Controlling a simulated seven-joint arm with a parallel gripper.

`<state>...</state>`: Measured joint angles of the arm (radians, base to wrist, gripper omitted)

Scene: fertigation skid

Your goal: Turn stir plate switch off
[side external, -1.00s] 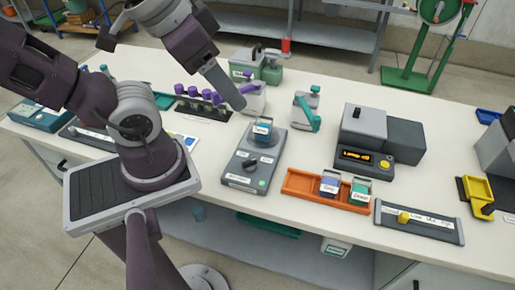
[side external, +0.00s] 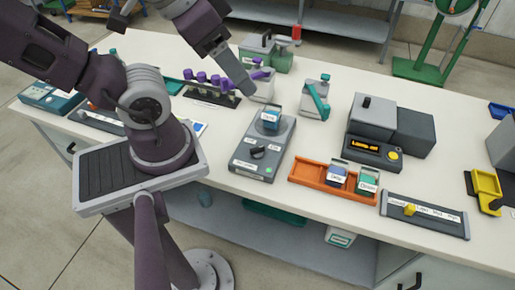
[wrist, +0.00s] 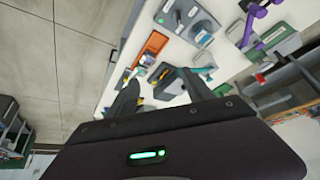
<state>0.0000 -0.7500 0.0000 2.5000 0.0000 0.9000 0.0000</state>
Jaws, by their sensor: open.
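The stir plate (side external: 247,164) is a grey box on the bench, below and right of my gripper in the side view. A dark knob-like switch (side external: 258,152) is on its front part, with small labels beside it too small to read. A blue labelled container (side external: 269,118) stands on its rear part. The stir plate also shows near the top of the wrist view (wrist: 178,14). My gripper (side external: 248,90) is raised above the bench, behind the stir plate and apart from it. In the wrist view, its fingers (wrist: 160,77) are spread with nothing between them.
An orange tray (side external: 309,183) with two labelled containers lies right of the stir plate. A dark device with a lit display (side external: 367,147) stands behind that tray. A purple-handled item (side external: 262,74) and a teal-armed device (side external: 317,100) are near my gripper.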

